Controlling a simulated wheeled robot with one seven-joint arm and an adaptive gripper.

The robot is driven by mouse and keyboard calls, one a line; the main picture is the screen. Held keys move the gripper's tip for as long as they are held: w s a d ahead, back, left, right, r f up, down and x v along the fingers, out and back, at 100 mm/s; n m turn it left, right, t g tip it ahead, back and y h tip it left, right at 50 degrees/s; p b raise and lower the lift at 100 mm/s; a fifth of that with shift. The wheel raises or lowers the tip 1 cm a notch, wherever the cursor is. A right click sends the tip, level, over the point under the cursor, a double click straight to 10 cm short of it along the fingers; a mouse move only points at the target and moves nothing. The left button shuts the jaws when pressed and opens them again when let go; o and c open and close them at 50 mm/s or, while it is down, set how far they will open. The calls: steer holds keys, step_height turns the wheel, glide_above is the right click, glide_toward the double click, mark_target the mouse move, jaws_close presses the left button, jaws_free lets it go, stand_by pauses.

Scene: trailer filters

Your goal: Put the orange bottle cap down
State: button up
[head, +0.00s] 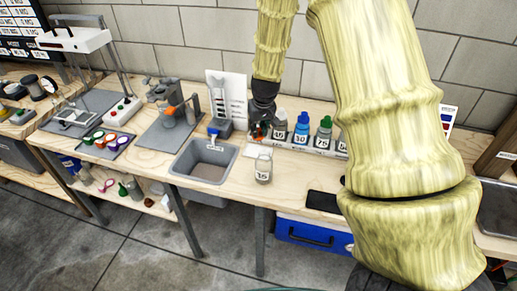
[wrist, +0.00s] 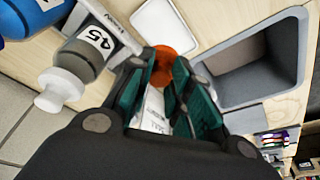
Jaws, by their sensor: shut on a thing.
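The orange bottle cap (wrist: 165,64) sits between the tips of my gripper (wrist: 162,75) in the wrist view, and the fingers are shut on it. In the head view my gripper (head: 259,131) is low at the back of the bench, beside the bottle row, and the cap is hard to make out there. An uncapped clear bottle marked 35 (head: 263,170) stands on the bench in front of it. A white printed piece (wrist: 151,108) shows between the fingers in the wrist view; I cannot tell what it belongs to.
A grey basin (head: 233,153) is set into the bench left of the clear bottle. A row of labelled bottles, including a blue-capped one (head: 302,128), stands to the right of my gripper. A white-capped bottle marked 45 (wrist: 83,55) is close beside the fingers. Bare wood lies around the clear bottle.

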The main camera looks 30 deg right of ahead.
mark_target(259, 134)
steer(key=x, duration=0.3)
steer(key=shift+s+a+f+p, duration=0.2)
steer(key=shift+f+p, duration=0.1)
steer(key=shift+f, duration=0.1)
steer(key=shift+s+f, duration=0.15)
steer(key=shift+f, duration=0.3)
steer(key=shift+f+p, duration=0.45)
steer(key=shift+f, duration=1.4)
steer(key=shift+f, duration=0.15)
steer(key=o, duration=0.7)
steer(key=shift+d, duration=0.1)
